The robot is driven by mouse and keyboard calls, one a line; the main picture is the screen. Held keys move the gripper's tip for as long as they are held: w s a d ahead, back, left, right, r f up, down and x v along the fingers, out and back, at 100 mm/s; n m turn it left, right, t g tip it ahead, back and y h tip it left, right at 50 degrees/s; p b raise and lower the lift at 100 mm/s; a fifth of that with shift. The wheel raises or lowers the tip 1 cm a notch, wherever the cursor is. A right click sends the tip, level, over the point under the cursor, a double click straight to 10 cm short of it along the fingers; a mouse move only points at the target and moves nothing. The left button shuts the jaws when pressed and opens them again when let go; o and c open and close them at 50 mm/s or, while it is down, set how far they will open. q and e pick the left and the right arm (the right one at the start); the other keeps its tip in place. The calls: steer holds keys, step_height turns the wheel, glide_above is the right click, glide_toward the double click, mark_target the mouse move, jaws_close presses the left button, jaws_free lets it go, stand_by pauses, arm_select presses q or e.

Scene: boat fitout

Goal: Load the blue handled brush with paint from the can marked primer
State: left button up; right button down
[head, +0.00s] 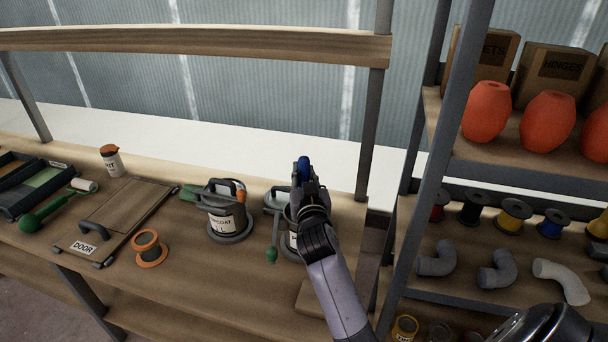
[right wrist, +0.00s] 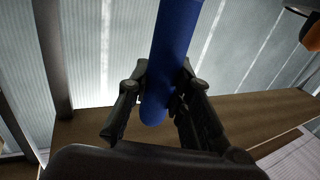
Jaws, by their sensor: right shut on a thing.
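My right gripper (head: 306,182) is shut on the blue handle of a brush (head: 304,165), above and in front of a grey can. In the right wrist view the blue handle (right wrist: 172,60) runs between the two fingers (right wrist: 158,98). The bristles do not show in either view. The can (head: 291,240) is mostly hidden by my right gripper and arm. Only a sliver of its white label shows, too little to read. I cannot tell whether the brush is inside or above it.
Left of that can stands a can labelled topcoat (head: 228,222), with a green-handled and an orange-handled tool around its top. A shelf upright (head: 433,170) stands close on the right.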

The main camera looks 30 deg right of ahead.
mark_target(304, 157)
steer(key=shift+f+b, duration=0.4)
steer(key=shift+f, duration=0.1)
stand_by(0.8)
step_height(304, 157, up, 7)
steer(key=p, duration=0.6)
steer(key=shift+r+p, duration=0.1)
steer(key=shift+p, duration=0.2)
stand_by(0.3)
stand_by(0.4)
